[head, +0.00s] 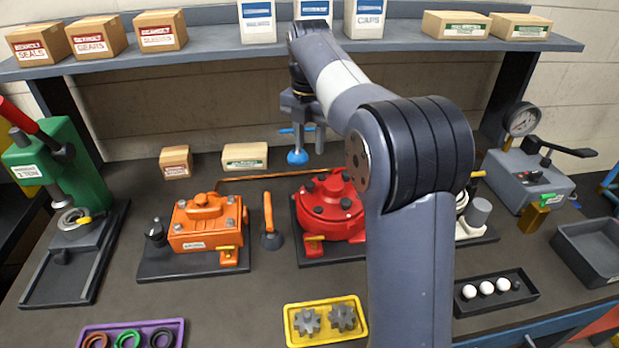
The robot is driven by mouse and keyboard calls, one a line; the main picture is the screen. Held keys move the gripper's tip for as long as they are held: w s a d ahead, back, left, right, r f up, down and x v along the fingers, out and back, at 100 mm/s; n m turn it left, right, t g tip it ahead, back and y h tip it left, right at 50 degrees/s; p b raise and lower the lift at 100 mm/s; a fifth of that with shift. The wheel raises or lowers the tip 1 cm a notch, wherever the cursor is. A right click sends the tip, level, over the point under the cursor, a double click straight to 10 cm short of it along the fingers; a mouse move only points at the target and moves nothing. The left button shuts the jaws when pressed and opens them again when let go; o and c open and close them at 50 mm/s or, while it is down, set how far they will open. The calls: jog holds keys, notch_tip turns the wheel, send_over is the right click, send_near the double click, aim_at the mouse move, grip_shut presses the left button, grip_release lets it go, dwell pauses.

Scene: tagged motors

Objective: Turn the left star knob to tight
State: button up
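My gripper (308,148) is raised above the back of the bench, pointing down, behind the red motor. Its two fingers look apart. A blue ball and short blue bar (297,157) show at the left finger; whether they touch it I cannot tell. The orange motor (200,225) sits on a dark plate at left, with a black knob (154,232) upright at its left side. The red round motor (330,208) at centre has several dark knobs or bolts on top. My arm hides its right side. No star shape is clear at this size, nor any tight mark.
A green press (65,170) is at left, a gauge unit (525,180) at right. A yellow gear tray (290,325), purple ring tray (90,330) and black ball tray (470,305) lie in front. A shelf (215,55) spans the back.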

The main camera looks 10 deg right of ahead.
aim_at(310, 183)
jog(key=shift+n, duration=0.4)
notch_tip(310, 183, down, 11)
jog(key=shift+r, duration=0.1)
jog(key=shift+c, duration=0.5)
jog(key=c, duration=0.6)
